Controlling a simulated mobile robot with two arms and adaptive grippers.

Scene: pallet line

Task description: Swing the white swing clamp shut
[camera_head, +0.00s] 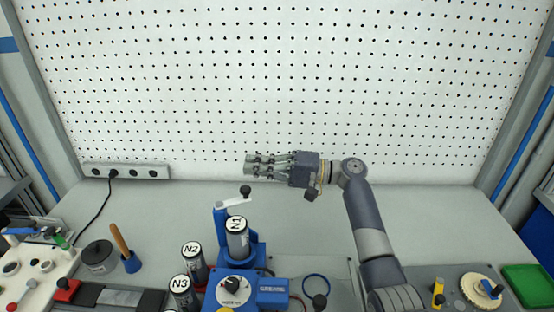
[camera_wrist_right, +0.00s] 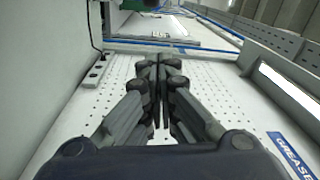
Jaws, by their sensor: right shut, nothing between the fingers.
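The white swing clamp (camera_head: 234,201) is a short white arm with a black ball knob (camera_head: 245,189). It sits on top of a blue post (camera_head: 220,222) and points right and slightly back, with its knob behind the top of canister N1 (camera_head: 238,240). Canister N1 stands upright in the blue fixture. My right gripper (camera_head: 248,165) is shut and empty, pointing left, behind and above the clamp knob and apart from it. In the right wrist view its fingers (camera_wrist_right: 158,75) are together. My left gripper is not in view.
Canisters N2 (camera_head: 194,262) and N3 (camera_head: 182,291) stand left of the fixture. A wooden-handled tool in a blue holder (camera_head: 131,262) stands further left. A power strip (camera_head: 126,171) lies along the white pegboard (camera_head: 290,90). The bench behind the fixture is mostly clear.

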